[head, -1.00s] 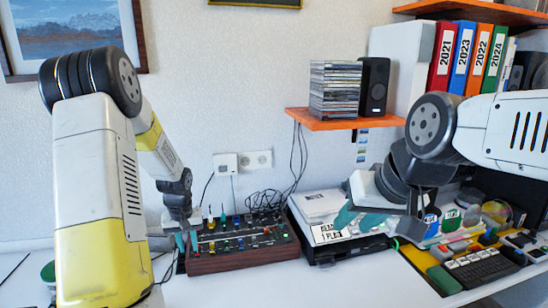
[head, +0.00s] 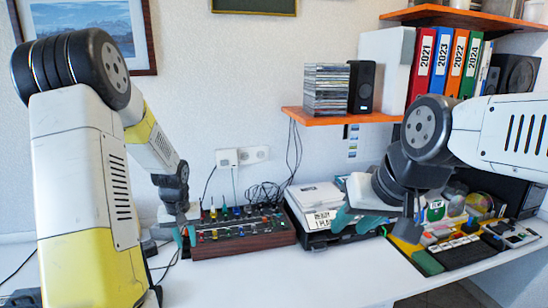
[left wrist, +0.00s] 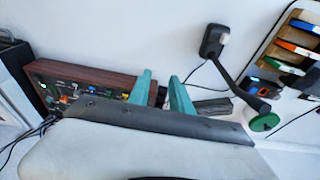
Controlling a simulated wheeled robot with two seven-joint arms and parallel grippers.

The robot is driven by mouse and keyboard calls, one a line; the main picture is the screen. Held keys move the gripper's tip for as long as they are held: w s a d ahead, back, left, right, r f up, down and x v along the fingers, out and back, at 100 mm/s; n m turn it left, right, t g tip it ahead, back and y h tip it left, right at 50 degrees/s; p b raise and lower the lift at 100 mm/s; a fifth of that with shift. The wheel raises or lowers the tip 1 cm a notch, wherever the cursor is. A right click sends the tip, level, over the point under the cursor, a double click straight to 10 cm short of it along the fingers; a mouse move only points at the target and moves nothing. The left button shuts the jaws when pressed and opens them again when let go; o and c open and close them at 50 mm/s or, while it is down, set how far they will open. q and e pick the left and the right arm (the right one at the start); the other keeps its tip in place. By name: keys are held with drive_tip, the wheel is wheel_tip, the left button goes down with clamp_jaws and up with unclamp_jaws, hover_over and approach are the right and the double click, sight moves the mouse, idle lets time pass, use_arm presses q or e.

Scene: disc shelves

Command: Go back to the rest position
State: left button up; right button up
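My left gripper (head: 185,238) is in front of the left end of the wood-sided mixer (head: 245,243) in the head view. Its two teal fingers stand apart with nothing between them, as the left wrist view (left wrist: 160,95) also shows. My right gripper (head: 354,224) is over the black device (head: 318,238) with white boxes on it, right of the mixer. Its teal fingers are apart and I see nothing held. Whether they touch the device is unclear.
A stack of discs (head: 326,90) and a black speaker (head: 362,87) stand on the orange shelf (head: 340,118). Ring binders (head: 440,65) stand at the upper right. Small items and a keyboard (head: 467,250) crowd the right. The white desk front (head: 290,280) is clear.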

use_arm(q)
drive_tip(key=s+d+r+t, duration=0.1)
drive_tip(key=s+d+r, duration=0.25)
drive_tip(key=r, duration=0.65)
drive_tip(key=s+d+r+m+t+h, duration=0.1)
drive_tip(key=s+d+r, duration=0.3)
drive_tip(key=s, duration=0.5)
drive_tip(key=s+d+r+m+t+h, duration=0.1)
drive_tip(key=s+d+r, duration=0.3)
drive_tip(key=s+r, duration=0.4)
drive_tip(key=shift+s+d+m+t+h, duration=0.4)
drive_tip(key=shift+s+m, duration=0.3)
drive_tip(key=shift+s, duration=0.45)
drive_tip(key=shift+r, duration=0.1)
